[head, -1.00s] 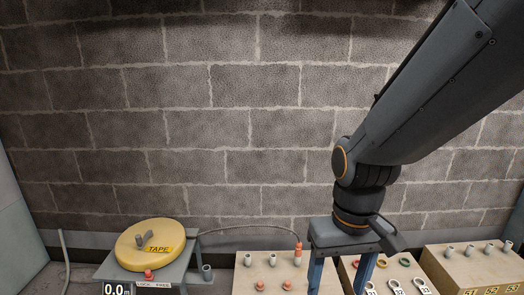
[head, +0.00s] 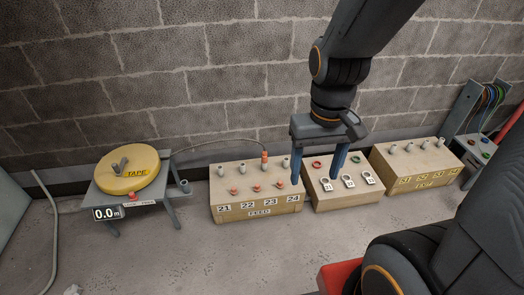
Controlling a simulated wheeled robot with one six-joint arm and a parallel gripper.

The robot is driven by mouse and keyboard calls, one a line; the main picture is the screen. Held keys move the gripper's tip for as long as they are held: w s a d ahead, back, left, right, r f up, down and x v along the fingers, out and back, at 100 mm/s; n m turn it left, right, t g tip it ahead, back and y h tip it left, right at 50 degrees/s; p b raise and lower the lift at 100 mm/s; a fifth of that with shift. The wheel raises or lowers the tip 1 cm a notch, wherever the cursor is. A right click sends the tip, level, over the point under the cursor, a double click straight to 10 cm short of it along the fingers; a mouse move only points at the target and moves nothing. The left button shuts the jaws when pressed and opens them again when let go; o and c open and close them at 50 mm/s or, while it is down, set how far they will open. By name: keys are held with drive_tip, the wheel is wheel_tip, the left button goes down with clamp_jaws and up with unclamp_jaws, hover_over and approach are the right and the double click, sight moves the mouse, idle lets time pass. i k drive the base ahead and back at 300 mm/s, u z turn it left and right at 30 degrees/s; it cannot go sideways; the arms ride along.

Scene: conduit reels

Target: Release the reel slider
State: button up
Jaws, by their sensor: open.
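The yellow tape reel (head: 128,173), with a grey handle on top and a TAPE label, sits on a grey stand at the left. The slider, a small red knob (head: 134,197), is at the stand's front edge by a small white label, too small to read now. A display (head: 108,213) beside it reads 0.0 m. My gripper (head: 314,181) hangs with its two blue fingers wide apart and nothing between them. It is well to the right of the reel, in front of or above the gap between two wooden boxes; its exact height is unclear.
A tape runs from the reel to an orange-tipped fitting (head: 264,160) on the FEED box (head: 258,212). A middle box (head: 345,199) holds rings and numbered tags. A third box (head: 420,184) and a cable rack (head: 475,115) stand right.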

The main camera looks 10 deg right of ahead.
sight(132, 195)
drive_tip(key=u, duration=1.35)
drive_tip(key=k, duration=1.35)
drive_tip(key=u, duration=0.5)
drive_tip(key=i, duration=1.5)
drive_tip(key=z, duration=0.6)
